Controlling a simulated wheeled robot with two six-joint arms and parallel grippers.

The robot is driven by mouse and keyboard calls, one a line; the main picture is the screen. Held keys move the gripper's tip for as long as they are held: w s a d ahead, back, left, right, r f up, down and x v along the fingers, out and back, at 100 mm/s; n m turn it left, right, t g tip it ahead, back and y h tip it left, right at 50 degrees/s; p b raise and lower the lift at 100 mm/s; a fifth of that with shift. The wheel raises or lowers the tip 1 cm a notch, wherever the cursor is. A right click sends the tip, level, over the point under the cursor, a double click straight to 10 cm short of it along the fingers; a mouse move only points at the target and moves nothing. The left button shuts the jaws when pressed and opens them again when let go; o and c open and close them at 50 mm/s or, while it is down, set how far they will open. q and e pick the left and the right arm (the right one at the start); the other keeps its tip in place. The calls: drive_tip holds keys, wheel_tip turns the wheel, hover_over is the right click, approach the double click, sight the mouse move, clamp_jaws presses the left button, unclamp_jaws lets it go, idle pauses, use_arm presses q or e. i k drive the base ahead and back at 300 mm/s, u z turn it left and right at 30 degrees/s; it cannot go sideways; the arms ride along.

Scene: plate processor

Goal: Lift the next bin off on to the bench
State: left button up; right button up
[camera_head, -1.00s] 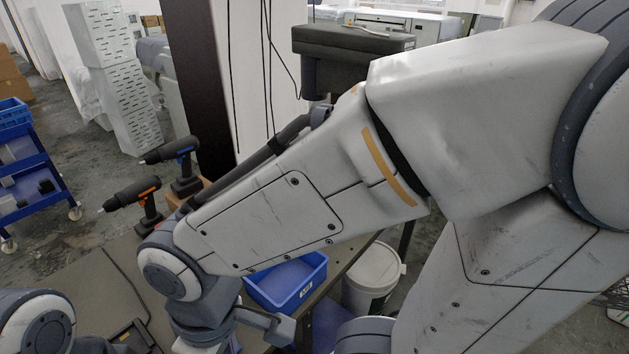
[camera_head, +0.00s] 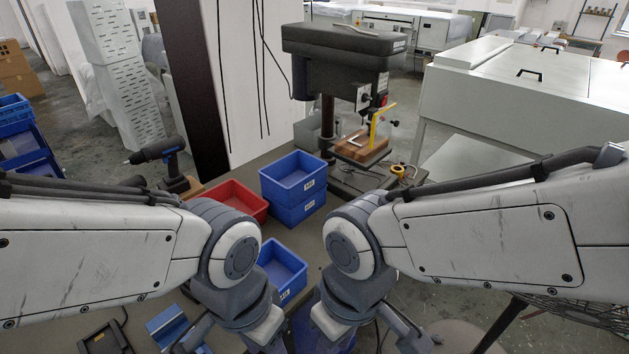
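Two blue bins stand stacked on the bench, an upper bin (camera_head: 293,176) on a lower bin (camera_head: 297,211). A red bin (camera_head: 238,198) sits just left of the stack, partly hidden by my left arm. Another blue bin (camera_head: 281,268) is nearer, between my two wrists, its left side hidden by my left wrist. My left gripper (camera_head: 232,338) points down at the bottom of the picture, in front and left of the near bin. My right gripper (camera_head: 368,338) points down to its right. Both grippers' fingertips are hidden or cut off, and no bin shows held.
A drill press (camera_head: 343,62) stands behind the stack, with a yellow tape roll (camera_head: 398,170) near it. A cordless drill (camera_head: 165,155) stands at the left. A blue metal piece (camera_head: 176,322) lies at the lower left.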

sight(291, 179)
drive_tip(key=u, duration=2.8)
drive_tip(key=k, duration=1.1)
drive_tip(key=z, duration=1.6)
drive_tip(key=i, duration=1)
